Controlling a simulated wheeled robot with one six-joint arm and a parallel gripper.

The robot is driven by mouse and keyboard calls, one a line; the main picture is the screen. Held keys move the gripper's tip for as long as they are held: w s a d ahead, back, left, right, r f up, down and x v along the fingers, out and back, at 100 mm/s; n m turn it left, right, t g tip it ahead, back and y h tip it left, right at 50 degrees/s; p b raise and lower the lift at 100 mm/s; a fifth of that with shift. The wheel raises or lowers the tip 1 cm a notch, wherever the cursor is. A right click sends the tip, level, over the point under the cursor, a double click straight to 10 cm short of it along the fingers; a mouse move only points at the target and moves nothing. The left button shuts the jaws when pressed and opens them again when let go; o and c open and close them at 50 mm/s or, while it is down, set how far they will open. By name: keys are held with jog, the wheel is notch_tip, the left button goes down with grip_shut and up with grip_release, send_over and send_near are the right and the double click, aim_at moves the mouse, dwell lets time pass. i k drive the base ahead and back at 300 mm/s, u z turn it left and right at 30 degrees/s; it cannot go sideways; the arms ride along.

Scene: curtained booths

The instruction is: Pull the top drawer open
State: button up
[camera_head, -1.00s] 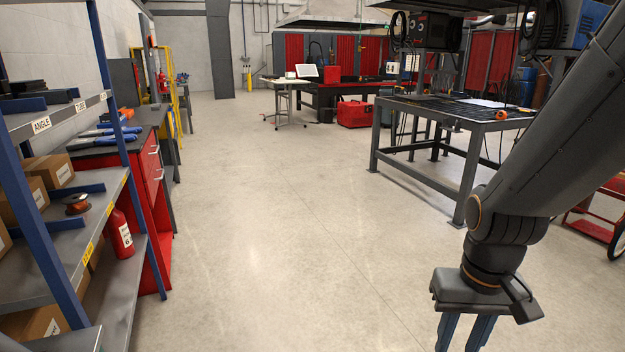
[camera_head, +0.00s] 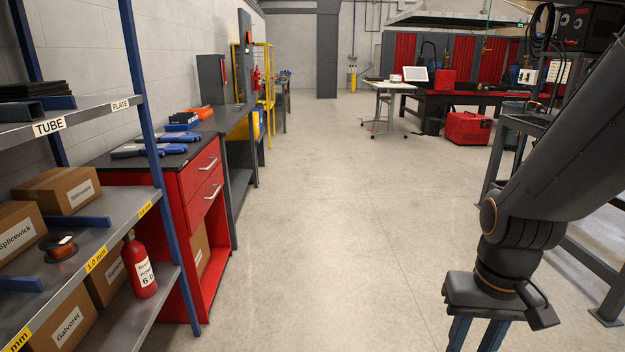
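A red cabinet with a dark top (camera_head: 190,213) stands at the left, just beyond the shelf rack. Its top drawer (camera_head: 203,169) is closed and has a silver bar handle (camera_head: 209,164). A second drawer (camera_head: 209,196) with a similar handle sits below it, also closed. My gripper (camera_head: 475,338) is at the lower right, pointing down over open floor, well away from the cabinet. Its two blue fingers stand apart with floor showing between them. Their tips are cut off by the bottom edge of the picture.
A shelf rack (camera_head: 150,205) with boxes and a red bottle (camera_head: 138,265) stands at the near left, partly in front of the cabinet. Blue tools (camera_head: 150,149) lie on the cabinet top. The floor (camera_head: 330,210) in the middle is clear. A metal table (camera_head: 520,122) stands at the right.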

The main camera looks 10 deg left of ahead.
aim_at(191, 177)
jog(key=u, duration=0.7)
jog(key=i, duration=1.2)
jog(key=u, duration=1.2)
jog(key=k, duration=0.65)
jog(key=u, duration=0.8)
jog(key=i, duration=1.1)
jog(key=z, duration=1.15)
jog(key=i, duration=0.75)
jog(key=z, duration=0.05)
